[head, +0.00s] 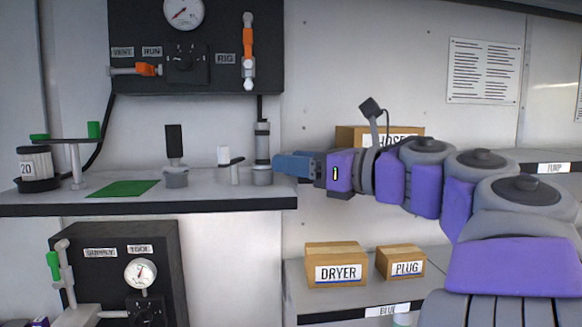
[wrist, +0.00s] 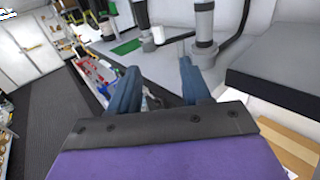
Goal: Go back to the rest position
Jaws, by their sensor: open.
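My gripper (head: 292,166) reaches left from my purple and grey arm in the head view, level with the right end of the counter and just beside it. In the wrist view my gripper (wrist: 158,82) shows two blue fingers spread apart with nothing between them. Beyond the fingers lie the counter edge and the floor. A grey pipe fitting (head: 262,155) stands upright on the counter just left of the fingers. In the wrist view this fitting (wrist: 203,28) is ahead of the right finger, and I see no contact.
The counter (head: 220,200) carries a green mat (head: 122,188), a black-handled valve (head: 175,155) and a green-handled valve (head: 75,160). A black gauge panel (head: 195,75) hangs above. DRYER (head: 336,273) and PLUG (head: 400,268) boxes sit on a lower shelf. Another box (head: 350,136) stands behind my arm.

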